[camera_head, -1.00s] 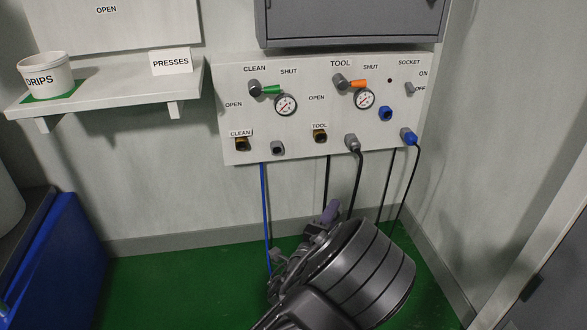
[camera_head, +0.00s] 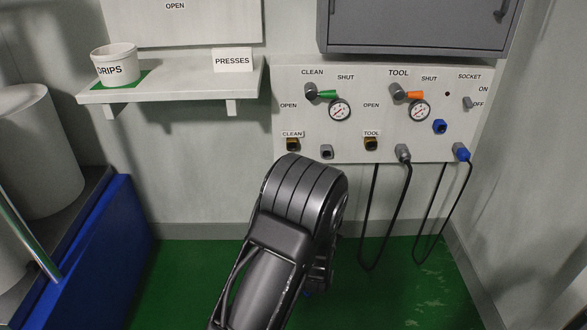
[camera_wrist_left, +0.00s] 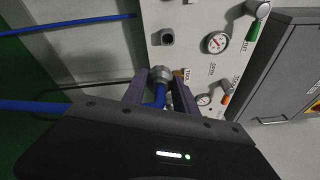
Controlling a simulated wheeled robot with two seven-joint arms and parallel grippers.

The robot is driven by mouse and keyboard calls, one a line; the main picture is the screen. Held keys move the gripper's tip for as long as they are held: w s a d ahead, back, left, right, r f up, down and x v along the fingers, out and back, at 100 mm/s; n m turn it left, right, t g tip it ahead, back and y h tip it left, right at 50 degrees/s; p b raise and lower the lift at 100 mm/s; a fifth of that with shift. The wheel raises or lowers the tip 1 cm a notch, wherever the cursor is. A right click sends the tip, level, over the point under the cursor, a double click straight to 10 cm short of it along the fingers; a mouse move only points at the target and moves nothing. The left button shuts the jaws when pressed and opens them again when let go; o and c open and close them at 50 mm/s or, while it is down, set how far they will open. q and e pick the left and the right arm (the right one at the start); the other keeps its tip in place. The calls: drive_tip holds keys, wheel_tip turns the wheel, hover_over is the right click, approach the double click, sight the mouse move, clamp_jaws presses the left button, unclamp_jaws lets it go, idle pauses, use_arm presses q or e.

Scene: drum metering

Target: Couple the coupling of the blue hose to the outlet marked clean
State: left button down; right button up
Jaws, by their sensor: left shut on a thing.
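My left gripper (camera_wrist_left: 160,92) is shut on the grey coupling (camera_wrist_left: 160,74) of the blue hose (camera_wrist_left: 159,97). The coupling's face points toward the panel and appears apart from it. My right gripper is not in view.
Black lines (camera_head: 366,215) hang in loops on the right. A shelf (camera_head: 170,85) with a drips pot (camera_head: 115,65) is upper left. Green floor lies below.

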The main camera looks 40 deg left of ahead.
use_arm(q)
drive_tip(key=s+a+r+g+y, duration=0.1)
drive_tip(key=a+r+y, duration=0.3)
drive_tip(key=a, duration=0.7)
drive_tip(key=shift+s+a+r+n+g+p, duration=0.15)
drive_tip(key=shift+s+r+n+g+p, duration=0.2)
drive_tip(key=shift+r+g, duration=0.3)
drive_tip(key=shift+r, duration=0.1)
drive_tip(key=x, duration=0.5)
drive_tip(key=shift+w+a, duration=0.2)
drive_tip(key=shift+w, duration=0.1)
drive_tip(key=shift+p, duration=0.55)
idle(0.8)
drive_tip(key=shift+x, duration=1.65)
drive_tip(key=c, duration=0.9)
unclamp_jaws()
